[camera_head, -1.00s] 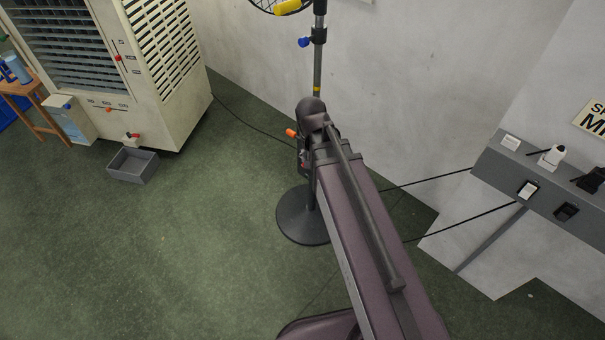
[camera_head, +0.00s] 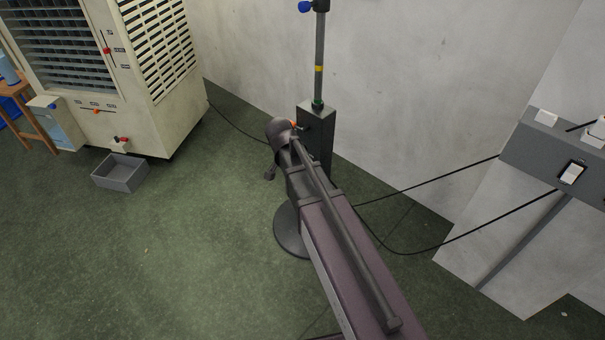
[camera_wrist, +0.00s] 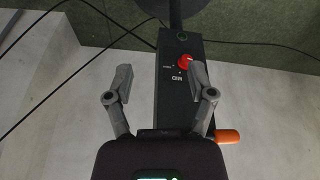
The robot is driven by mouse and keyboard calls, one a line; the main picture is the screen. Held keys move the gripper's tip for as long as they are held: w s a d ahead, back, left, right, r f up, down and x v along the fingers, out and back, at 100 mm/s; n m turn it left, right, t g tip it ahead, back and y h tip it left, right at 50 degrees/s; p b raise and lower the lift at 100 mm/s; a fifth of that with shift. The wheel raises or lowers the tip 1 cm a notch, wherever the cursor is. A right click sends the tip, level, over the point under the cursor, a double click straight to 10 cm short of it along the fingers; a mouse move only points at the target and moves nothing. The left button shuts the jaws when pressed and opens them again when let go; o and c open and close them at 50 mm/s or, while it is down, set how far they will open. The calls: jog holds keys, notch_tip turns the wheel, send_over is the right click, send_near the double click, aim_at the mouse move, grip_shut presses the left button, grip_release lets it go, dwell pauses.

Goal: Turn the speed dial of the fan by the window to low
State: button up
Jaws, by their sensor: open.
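The fan's dark control box (camera_head: 320,125) stands on its pole above a round black base (camera_head: 287,230). It also shows in the wrist view (camera_wrist: 172,105), with the base at the top of the picture. The red speed dial (camera_wrist: 186,60) is on the box's face, near a white MID label (camera_wrist: 176,79); another small label is too small to read. My gripper (camera_wrist: 160,68) is open and empty, one finger on each side of the box. The dial lies between the fingers in the picture, nearer the right one. My arm hides the dial in the head view.
An orange-tipped knob (camera_wrist: 227,136) sticks out beside the box. Black cables (camera_head: 430,251) run right to a grey switch panel (camera_head: 540,145). A pale air cooler (camera_head: 120,100) and grey bin (camera_head: 120,172) stand left. The wall is close behind the fan; floor at left is clear.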

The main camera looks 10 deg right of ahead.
jog(key=w+a+f+m+t+b, duration=0.1)
jog(key=w+a+f+m+b, duration=0.1)
jog(key=f+b, duration=0.6)
jog(key=w+a+f, duration=0.1)
jog(key=w, duration=0.1)
jog(key=shift+w+f+m+h, duration=0.15)
jog(key=shift+w+m+h, duration=0.15)
jog(key=shift+w+d+f+b, duration=0.45)
jog(key=shift+w+d+b, duration=0.05)
jog(key=shift+w+d, duration=1.05)
jog(key=shift+w+d+f+b, duration=0.45)
jog(key=shift+w+d+b, duration=0.1)
jog(key=shift+w+d, duration=1)
jog(key=shift+w+d+f+b, duration=0.45)
jog(key=shift+w+d+b, duration=0.05)
jog(key=shift+w+d, duration=1.05)
